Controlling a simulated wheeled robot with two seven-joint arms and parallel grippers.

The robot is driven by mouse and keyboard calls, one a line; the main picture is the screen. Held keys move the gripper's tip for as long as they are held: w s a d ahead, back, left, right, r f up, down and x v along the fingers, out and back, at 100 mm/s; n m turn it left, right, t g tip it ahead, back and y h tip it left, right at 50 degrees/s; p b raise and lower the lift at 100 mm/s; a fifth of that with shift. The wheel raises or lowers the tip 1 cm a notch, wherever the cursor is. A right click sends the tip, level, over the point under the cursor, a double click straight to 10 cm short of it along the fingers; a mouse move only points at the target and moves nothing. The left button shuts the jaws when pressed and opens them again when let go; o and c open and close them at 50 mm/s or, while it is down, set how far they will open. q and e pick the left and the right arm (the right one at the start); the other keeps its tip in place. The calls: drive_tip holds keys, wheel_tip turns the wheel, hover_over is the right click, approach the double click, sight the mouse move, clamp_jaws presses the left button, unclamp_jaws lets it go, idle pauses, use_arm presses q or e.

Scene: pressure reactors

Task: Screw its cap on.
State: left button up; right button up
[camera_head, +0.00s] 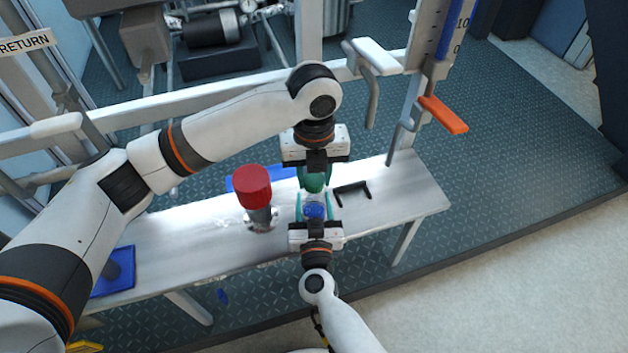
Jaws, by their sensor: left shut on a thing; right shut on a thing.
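My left gripper (315,178) reaches in from the upper left and is shut on a dark green piece (314,183), which looks like the cap. My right gripper (314,208) comes up from below, with teal fingers shut on both sides of a small clear vessel with blue in it (315,211). The green piece is just beyond the vessel in the picture, with a pale part between them. The fingers hide much of both, and I cannot tell whether cap and vessel touch.
A metal bench (190,240) lies under both grippers. A fitting with a big red top (252,187) stands close to their left. A black bracket (352,192) lies to the right. A blue tray (128,262) is at the bench's left end. An orange-handled lever (443,114) is at upper right.

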sight(314, 197)
use_arm(q)
drive_tip(key=shift+f, duration=1.1)
drive_tip(key=shift+f, duration=0.9)
drive_tip(key=shift+f, duration=0.6)
drive_tip(key=m, duration=0.6)
drive_tip(key=shift+r, duration=0.1)
drive_tip(key=m, duration=0.6)
drive_tip(key=shift+m, duration=0.4)
drive_tip(key=o, duration=0.9)
